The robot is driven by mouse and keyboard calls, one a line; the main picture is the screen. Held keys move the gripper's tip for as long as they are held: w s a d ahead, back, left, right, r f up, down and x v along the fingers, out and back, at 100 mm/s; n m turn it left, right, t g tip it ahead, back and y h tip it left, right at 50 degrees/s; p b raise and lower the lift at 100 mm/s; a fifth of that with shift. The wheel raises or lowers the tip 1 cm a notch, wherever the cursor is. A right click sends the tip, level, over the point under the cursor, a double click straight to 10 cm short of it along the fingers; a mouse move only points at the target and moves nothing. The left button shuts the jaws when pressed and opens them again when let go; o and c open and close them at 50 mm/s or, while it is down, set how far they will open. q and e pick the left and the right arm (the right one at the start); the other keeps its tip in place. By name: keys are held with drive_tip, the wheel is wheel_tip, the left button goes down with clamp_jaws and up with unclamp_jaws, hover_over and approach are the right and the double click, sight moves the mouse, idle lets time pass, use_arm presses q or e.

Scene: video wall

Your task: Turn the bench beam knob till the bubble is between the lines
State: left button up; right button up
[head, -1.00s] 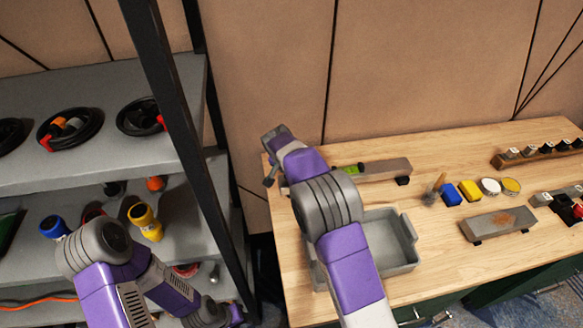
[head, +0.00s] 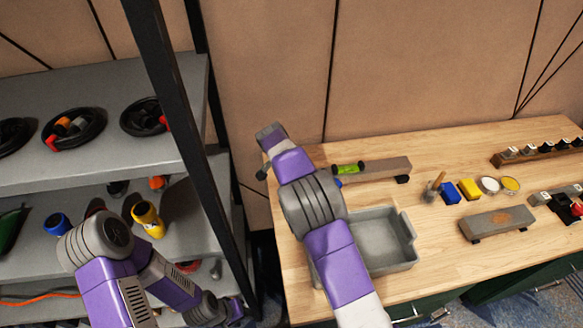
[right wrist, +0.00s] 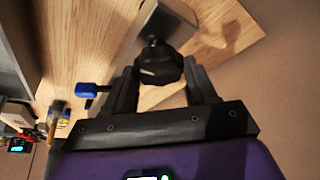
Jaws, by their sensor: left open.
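The bench beam (head: 385,168) is a grey bar at the back left of the wooden bench. A yellow-green bubble vial (head: 348,168) sits on it; the bubble's place between the lines is too small to read. The black beam knob (right wrist: 159,65) shows in the right wrist view, between the two fingertips of my right gripper (right wrist: 161,72). The fingers stand close against its sides; whether both press on it I cannot tell. My left gripper (head: 232,312) is open and empty, low by the shelf.
A grey tray (head: 408,258) stands under my right forearm. A shelf rack (head: 160,85) with a black post stands left of the bench.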

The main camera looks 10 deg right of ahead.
drive_tip(key=o, duration=0.4)
drive_tip(key=shift+a+f, duration=0.1)
drive_tip(key=shift+f, duration=0.2)
drive_tip(key=shift+r, duration=0.1)
drive_tip(key=p+v, duration=0.1)
drive_tip(key=v, duration=0.6)
drive_tip(key=shift+r, duration=0.25)
drive_tip(key=shift+s, duration=0.1)
